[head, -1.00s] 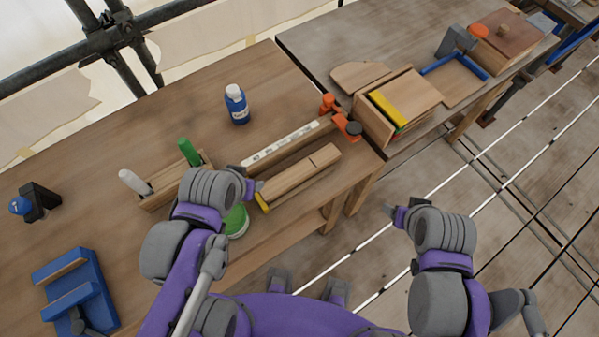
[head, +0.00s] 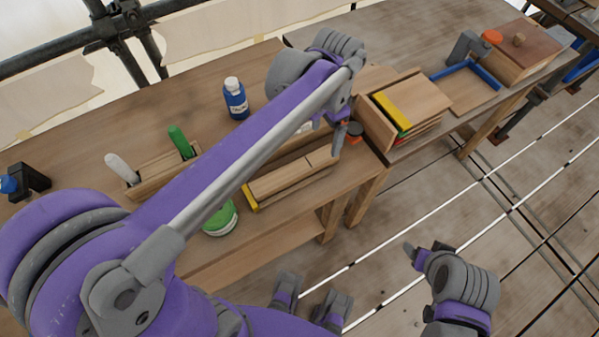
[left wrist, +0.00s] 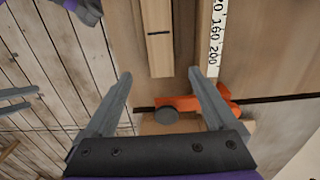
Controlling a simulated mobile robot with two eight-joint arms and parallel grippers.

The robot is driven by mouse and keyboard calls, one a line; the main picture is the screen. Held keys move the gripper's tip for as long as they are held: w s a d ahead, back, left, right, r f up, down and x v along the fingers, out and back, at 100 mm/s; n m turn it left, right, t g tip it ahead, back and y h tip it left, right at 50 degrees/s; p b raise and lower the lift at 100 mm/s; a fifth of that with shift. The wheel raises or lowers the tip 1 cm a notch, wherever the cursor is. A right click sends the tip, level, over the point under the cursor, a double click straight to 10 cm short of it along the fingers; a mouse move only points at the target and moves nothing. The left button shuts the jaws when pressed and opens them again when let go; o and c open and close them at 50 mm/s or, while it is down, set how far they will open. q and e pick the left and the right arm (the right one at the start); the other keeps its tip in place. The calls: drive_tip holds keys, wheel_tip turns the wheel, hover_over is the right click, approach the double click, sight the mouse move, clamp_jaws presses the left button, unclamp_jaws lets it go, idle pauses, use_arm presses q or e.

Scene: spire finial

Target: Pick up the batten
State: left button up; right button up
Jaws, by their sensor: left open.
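The batten (head: 292,175), a pale wooden bar with a dark line across it, lies on the workbench with a yellow piece at its near left end. In the left wrist view the batten (left wrist: 157,38) runs down between my open fingers, its end just ahead of the fingertips. My left gripper (left wrist: 160,76) is open and empty; in the head view it (head: 333,128) hangs over the far right end of the batten. The left forearm hides part of the bench. My right gripper (head: 424,250) is off the bench at lower right, its jaw opening unclear.
A ruler strip (left wrist: 215,45) runs beside the batten, and an orange clamp (left wrist: 200,103) sits at the bench edge by my fingers. A blue bottle (head: 236,99), green tin (head: 221,219) and tool holder (head: 160,178) stand around. A board rack (head: 376,122) is to the right.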

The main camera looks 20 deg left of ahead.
sight(322, 156)
use_arm(q)
wheel_tip(322, 156, down, 9)
drive_tip(key=shift+r+b, duration=0.15)
drive_tip(key=shift+b, duration=0.2)
clamp_jaws()
idle(0.5)
